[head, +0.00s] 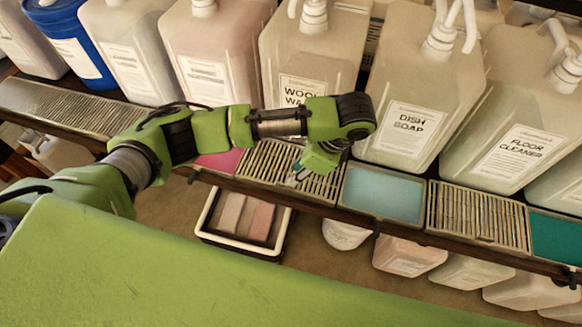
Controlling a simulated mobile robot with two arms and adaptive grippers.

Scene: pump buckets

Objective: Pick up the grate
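A metal slatted grate (260,163) lies on the shelf edge below the wool wash container, between a pink tray and a pale blue tray. My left gripper (299,178) points down at the right part of this grate and hides some of its slats. The fingertips are small here; I cannot tell whether they touch the grate or how far apart they are. A second grate (478,215) lies further right, between the blue tray and a teal tray. My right gripper is not in view.
Large pump containers stand behind the grates, including wool wash (312,62), dish soap (412,100) and floor cleaner (515,115). The pale blue tray (382,192) adjoins the grate. A longer slatted strip (60,105) lies left. Below are a white-rimmed box (212,228) and several lower containers.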

